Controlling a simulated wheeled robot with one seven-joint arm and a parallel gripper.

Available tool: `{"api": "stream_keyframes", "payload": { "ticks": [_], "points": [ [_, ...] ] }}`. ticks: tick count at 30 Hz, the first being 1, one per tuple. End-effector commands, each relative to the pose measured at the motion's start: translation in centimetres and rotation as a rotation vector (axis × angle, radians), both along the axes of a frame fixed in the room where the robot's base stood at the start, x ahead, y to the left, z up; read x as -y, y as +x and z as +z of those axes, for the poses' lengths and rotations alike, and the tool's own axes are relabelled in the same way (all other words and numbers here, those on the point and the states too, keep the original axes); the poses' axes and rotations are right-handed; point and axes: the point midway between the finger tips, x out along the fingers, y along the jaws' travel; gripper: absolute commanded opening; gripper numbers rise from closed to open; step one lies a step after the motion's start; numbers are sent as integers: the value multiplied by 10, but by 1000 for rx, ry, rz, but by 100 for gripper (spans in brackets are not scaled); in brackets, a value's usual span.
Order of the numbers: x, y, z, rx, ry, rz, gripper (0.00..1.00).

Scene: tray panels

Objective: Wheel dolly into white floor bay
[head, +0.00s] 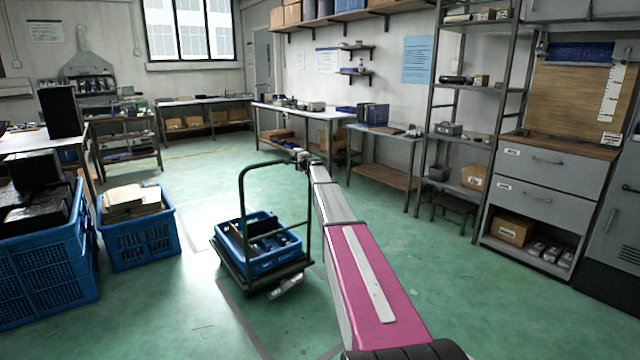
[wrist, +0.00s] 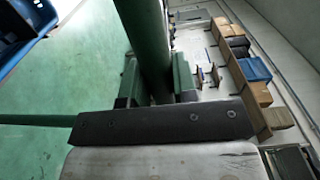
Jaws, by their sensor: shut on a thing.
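The dolly (head: 232,268) stands on the floor in the middle of the head view, a low dark-green platform with a tall tube handle (head: 241,195). It carries a blue crate (head: 275,262) with dark items inside. My gripper (head: 304,158) is at the top right corner of the handle. In the wrist view, my gripper (wrist: 157,92) is shut on the green handle tube (wrist: 147,40), with the fingers on both sides. Pale floor stripes (head: 243,318) run beside and in front of the dolly and look like the bay's marking. My arm hides part of the floor to the right.
Blue crates (head: 140,243) stand left of the dolly, the larger one (head: 45,270) nearer. Workbenches (head: 300,113) line the back wall. A shelf rack (head: 470,130) and drawer cabinet (head: 550,185) stand at the right. Green floor (head: 440,250) is open between the dolly and the cabinet.

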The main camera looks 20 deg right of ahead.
Motion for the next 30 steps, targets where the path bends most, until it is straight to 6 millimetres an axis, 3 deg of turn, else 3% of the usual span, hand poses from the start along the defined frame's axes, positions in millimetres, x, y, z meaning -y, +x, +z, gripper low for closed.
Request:
{"api": "stream_keyframes", "payload": {
  "ticks": [1,30],
  "points": [
    [3,11,0,-1,0,-10,0],
    [-35,121,-1,-1,0,4,0]
  ]
}}
